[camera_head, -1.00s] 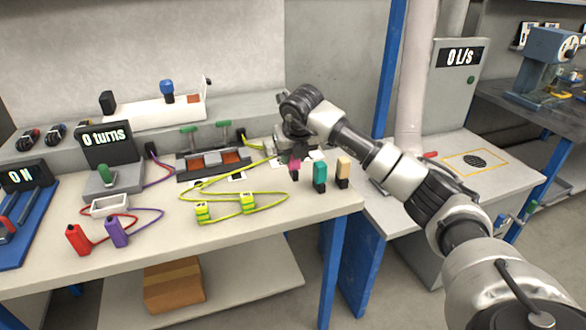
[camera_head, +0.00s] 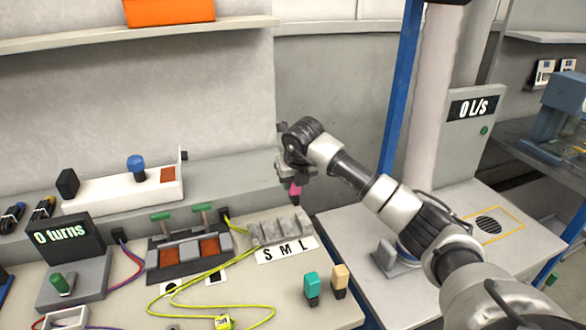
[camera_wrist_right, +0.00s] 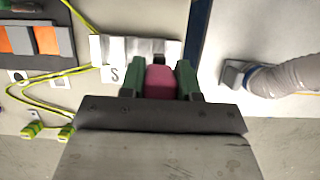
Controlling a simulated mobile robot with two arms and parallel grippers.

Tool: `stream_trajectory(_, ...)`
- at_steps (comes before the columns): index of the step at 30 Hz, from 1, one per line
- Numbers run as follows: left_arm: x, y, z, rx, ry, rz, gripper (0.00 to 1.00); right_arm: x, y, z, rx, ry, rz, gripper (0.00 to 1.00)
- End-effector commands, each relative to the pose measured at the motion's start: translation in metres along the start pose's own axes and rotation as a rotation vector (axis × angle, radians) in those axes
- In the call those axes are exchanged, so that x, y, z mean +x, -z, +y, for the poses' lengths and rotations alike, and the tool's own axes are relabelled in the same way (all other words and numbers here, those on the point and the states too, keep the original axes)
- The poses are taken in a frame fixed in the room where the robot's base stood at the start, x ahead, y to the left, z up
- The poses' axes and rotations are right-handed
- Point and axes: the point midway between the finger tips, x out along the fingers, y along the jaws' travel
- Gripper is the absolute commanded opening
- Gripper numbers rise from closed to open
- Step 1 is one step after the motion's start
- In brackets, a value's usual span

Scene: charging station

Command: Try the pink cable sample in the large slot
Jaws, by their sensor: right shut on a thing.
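My right gripper (camera_head: 294,180) is shut on the pink cable sample (camera_head: 295,190), which has a dark lower end. It holds the sample in the air, above and behind the slot block's right end. The sample also shows between the green fingers in the right wrist view (camera_wrist_right: 160,82). The grey slot block (camera_head: 280,229) stands on the bench, with a label (camera_head: 286,251) reading S, M, L in front; the large slot is at the right end. In the wrist view the gripper and sample hide part of the label. My left gripper is not in view.
A teal sample (camera_head: 312,288) and a beige sample (camera_head: 340,281) stand on the bench in front of the block. A yellow-green cable (camera_head: 190,285) loops to the left. The bench's right edge lies just right of the block, with a lower grey surface (camera_head: 345,228) beyond.

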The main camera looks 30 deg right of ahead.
Motion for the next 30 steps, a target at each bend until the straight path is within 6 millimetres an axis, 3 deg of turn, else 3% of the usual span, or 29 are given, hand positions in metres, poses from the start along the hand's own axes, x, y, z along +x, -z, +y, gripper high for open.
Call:
stream_trajectory(17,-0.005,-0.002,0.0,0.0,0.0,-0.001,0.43,-0.001,0.0,-0.001,-0.002,0.0,-0.001,0.08)
stream_trajectory(30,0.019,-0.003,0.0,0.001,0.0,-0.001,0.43,0.032,0.014,0.0,-0.003,-0.001,0.001,0.08)
